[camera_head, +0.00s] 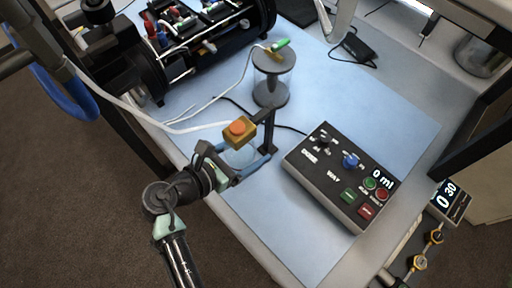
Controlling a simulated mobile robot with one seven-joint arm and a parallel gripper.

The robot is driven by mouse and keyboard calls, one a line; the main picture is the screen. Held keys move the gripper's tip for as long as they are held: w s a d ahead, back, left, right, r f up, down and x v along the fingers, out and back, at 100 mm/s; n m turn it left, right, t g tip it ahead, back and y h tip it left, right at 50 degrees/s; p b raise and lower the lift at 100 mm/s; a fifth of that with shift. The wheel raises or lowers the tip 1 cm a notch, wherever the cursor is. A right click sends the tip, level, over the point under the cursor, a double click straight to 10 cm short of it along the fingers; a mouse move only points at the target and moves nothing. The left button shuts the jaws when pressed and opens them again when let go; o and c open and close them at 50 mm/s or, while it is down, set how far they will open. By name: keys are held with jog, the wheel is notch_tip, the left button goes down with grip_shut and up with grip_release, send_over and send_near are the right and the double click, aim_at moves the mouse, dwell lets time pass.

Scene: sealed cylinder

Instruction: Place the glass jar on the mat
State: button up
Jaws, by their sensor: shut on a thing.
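My gripper (250,166) is at the left front of the table, with its blue fingers closed around a small, pale see-through thing that looks like the glass jar (238,156). The jar is partly hidden by the fingers and by the yellow block above it in the picture. I cannot tell whether its base touches the surface below. A light blue mat (400,110) covers much of the table, and the gripper is over its left part.
A yellow block with an orange button (239,129) is close to the gripper, beside a dark post (269,132). Behind stands a clear cylinder with grey ends (272,77). A black control box (335,175) is to the right.

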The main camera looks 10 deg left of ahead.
aim_at(251, 155)
jog(key=shift+w+d, duration=0.55)
jog(key=shift+w, duration=0.3)
jog(key=shift+f, duration=1.7)
jog(key=shift+f, duration=0.15)
jog(key=o, duration=1.6)
jog(key=shift+c, duration=0.2)
jog(key=v, duration=1.2)
